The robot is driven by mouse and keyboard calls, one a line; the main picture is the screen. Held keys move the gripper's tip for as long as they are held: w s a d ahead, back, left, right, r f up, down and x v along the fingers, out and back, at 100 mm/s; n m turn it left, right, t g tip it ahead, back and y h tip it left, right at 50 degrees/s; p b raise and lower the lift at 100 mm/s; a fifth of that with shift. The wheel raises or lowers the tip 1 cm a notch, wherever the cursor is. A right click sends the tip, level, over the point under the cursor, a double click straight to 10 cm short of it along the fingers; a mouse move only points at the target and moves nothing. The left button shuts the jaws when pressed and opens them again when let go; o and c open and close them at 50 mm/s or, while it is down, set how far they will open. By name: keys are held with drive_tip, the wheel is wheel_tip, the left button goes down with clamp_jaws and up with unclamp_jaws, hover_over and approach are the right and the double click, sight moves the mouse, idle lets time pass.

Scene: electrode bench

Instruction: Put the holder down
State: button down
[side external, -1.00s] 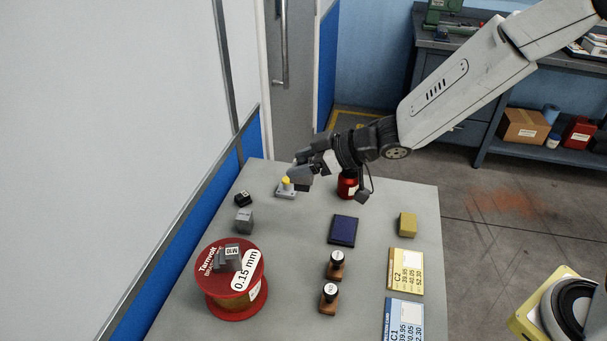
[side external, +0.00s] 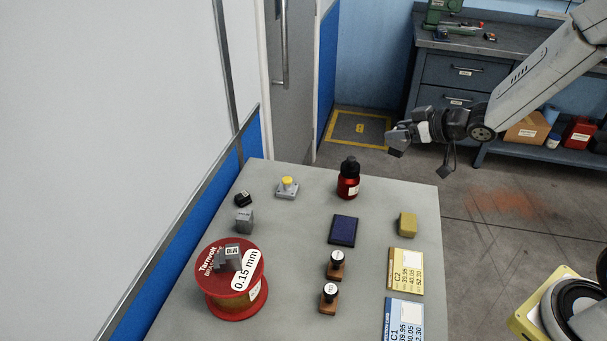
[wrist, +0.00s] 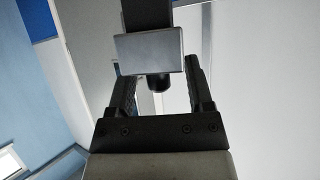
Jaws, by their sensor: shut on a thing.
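My gripper (side external: 410,133) is in the air beyond the table's far right corner, above floor level and clear of the table. In the wrist view my gripper (wrist: 158,68) has its two dark fingers around a holder (wrist: 148,45), a grey block with a dark bar above it and a short black cylinder below. The fingers are shut on it, though the exact contact is hard to see. In the side view only a small grey end of the holder shows at the gripper's tip. The grey table (side external: 290,235) lies below and to the left.
A grey base with a yellow button (side external: 287,187) and a red bottle (side external: 348,180) stand at the far edge. A red spool (side external: 235,290) bears a grey block (side external: 230,258). An ink pad (side external: 342,230), stamps (side external: 329,299), a yellow block (side external: 407,225) and cards (side external: 406,272) fill the right.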

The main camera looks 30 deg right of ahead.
sight(398, 154)
drive_tip(key=shift+s+d+f, duration=0.15)
drive_tip(key=shift+d+f, duration=0.05)
drive_tip(key=shift+d, duration=0.25)
drive_tip(key=shift+a+f, duration=0.1)
drive_tip(key=shift+f, duration=3)
drive_tip(key=shift+f, duration=0.1)
drive_tip(key=shift+f, duration=2.1)
drive_tip(key=shift+f, duration=0.1)
drive_tip(key=shift+f, duration=1.7)
drive_tip(key=shift+f, duration=0.1)
unclamp_jaws()
